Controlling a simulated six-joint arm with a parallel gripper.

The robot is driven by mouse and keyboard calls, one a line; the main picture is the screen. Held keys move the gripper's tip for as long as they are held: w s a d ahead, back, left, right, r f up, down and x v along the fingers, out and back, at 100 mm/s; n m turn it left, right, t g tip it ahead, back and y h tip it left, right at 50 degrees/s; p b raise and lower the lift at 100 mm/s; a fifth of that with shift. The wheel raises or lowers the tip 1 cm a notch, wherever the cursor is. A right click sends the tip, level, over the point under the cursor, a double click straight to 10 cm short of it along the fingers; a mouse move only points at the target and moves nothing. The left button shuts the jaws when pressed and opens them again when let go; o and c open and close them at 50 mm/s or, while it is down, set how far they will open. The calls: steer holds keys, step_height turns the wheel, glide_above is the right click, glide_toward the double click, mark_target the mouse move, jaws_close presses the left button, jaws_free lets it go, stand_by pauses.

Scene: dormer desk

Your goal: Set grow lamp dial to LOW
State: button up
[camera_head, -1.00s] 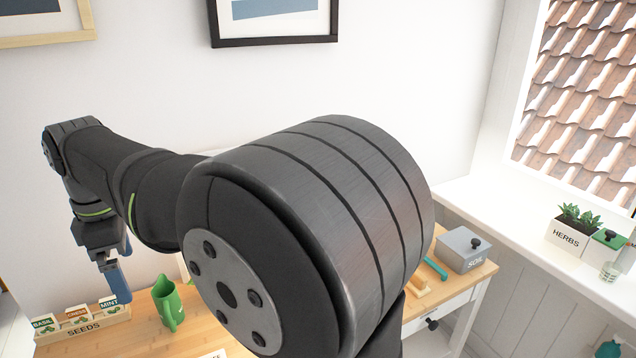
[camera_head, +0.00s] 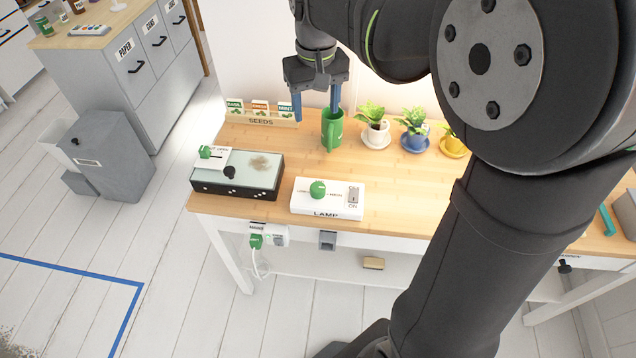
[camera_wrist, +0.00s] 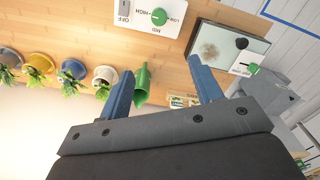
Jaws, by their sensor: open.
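The white lamp box (camera_head: 300,207), marked LAMP, lies on the wooden desk with a round green dial (camera_head: 318,189) on top and an OFF/ON switch (camera_head: 353,195) at its right. In the wrist view the dial (camera_wrist: 159,17) appears upside down among the words HIGH, MID and LOW; I cannot tell clearly which word it points to. My gripper (camera_head: 316,106) is open and empty, its blue fingers pointing down behind the lamp box, near the seed box and green jug. The fingers (camera_wrist: 160,70) are apart from the dial in the wrist view.
A green jug (camera_head: 332,128) stands close by the fingers. The seed box (camera_head: 262,122) is behind left, and potted plants (camera_head: 375,122) stand to the right. A dark tray-like unit (camera_head: 236,172) with a green knob lies left of the lamp box. Bare desk lies right of the lamp box.

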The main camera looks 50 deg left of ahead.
mark_target(317, 187)
steer(key=f+m, duration=0.4)
steer(key=f, duration=0.4)
steer(key=f+m, duration=0.4)
steer(key=f, duration=0.4)
steer(key=f+m, duration=0.4)
steer(key=f, duration=0.5)
steer(key=shift+s+d, duration=0.15)
steer(key=shift+d, duration=0.25)
steer(key=c, duration=1)
